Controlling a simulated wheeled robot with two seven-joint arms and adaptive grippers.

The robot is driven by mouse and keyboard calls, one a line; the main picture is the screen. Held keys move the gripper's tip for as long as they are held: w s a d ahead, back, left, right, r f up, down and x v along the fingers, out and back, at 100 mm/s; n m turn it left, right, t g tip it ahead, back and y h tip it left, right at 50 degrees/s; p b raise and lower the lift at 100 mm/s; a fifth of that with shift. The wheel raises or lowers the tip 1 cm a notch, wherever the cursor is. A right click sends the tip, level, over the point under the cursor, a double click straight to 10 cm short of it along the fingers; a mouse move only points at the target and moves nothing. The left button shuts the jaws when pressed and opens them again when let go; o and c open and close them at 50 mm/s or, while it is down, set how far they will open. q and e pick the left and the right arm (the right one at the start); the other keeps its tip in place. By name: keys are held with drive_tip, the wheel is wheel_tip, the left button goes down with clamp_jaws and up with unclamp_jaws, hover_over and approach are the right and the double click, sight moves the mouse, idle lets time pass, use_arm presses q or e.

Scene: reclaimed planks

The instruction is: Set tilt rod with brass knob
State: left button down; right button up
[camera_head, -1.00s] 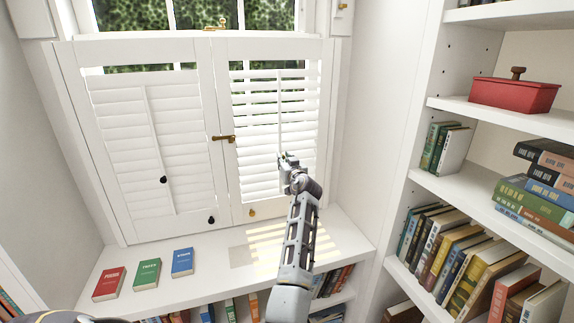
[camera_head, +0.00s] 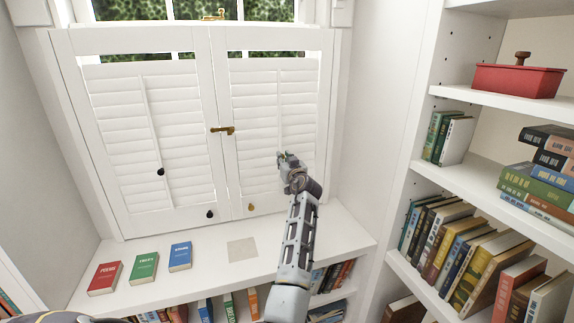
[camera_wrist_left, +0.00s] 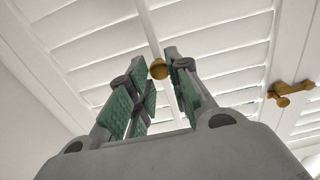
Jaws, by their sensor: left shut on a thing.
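The right shutter panel carries a thin white tilt rod (camera_head: 281,105), and its slats lie nearly flat with no clear gaps. The rod's lower end is hidden behind my left gripper (camera_head: 283,157) in the head view. In the left wrist view, the brass knob (camera_wrist_left: 158,69) at the rod's end (camera_wrist_left: 150,30) sits between the fingers of my left gripper (camera_wrist_left: 157,90), which is shut on it. The left panel has its own tilt rod (camera_head: 149,120) with a black knob (camera_head: 160,172). My right gripper is not in view.
A brass latch (camera_head: 223,130) joins the panels. A brass pull (camera_head: 251,208) and a black pull (camera_head: 210,214) sit low on them. Red (camera_head: 105,278), green (camera_head: 144,267) and blue (camera_head: 180,256) books lie on the sill beside a grey square (camera_head: 241,249). Bookshelves (camera_head: 480,185) stand right.

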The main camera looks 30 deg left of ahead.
use_arm(q)
drive_tip(key=shift+f, duration=0.25)
drive_tip(key=c, duration=1.5)
unclamp_jaws()
drive_tip(key=shift+s+a, duration=0.1)
drive_tip(key=shift+o, duration=1)
drive_tip(key=shift+a, duration=0.1)
drive_tip(key=s+d+r, duration=0.2)
drive_tip(key=d+r, duration=0.1)
drive_tip(key=r, duration=0.7)
drive_tip(key=shift+r, duration=0.15)
drive_tip(key=shift+d, duration=0.1)
